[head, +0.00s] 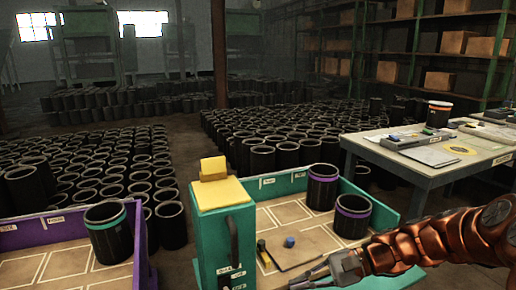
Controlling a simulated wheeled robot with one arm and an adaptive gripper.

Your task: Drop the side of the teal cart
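The teal cart (277,184) stands at the lower middle, its floor marked with pale squares. Its back side is upright, and a teal side also shows at the right beyond the sleeves. Its near edge is cut off or hidden by my arm. A teal box with a yellow top (221,193) and a dark handle stands at its left end. Two black sleeves with purple bands (322,188) (352,217) stand upright in the cart. My gripper (312,279) is low over the cart's near part, fingers pointing left. I cannot tell whether its grey fingers are open or shut.
A purple cart (148,262) at the left holds a teal-banded black sleeve (109,232). A small blue object (290,242) lies in the teal cart. A table (405,164) stands at the right. Many black sleeves crowd the floor behind; a narrow gap separates the carts.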

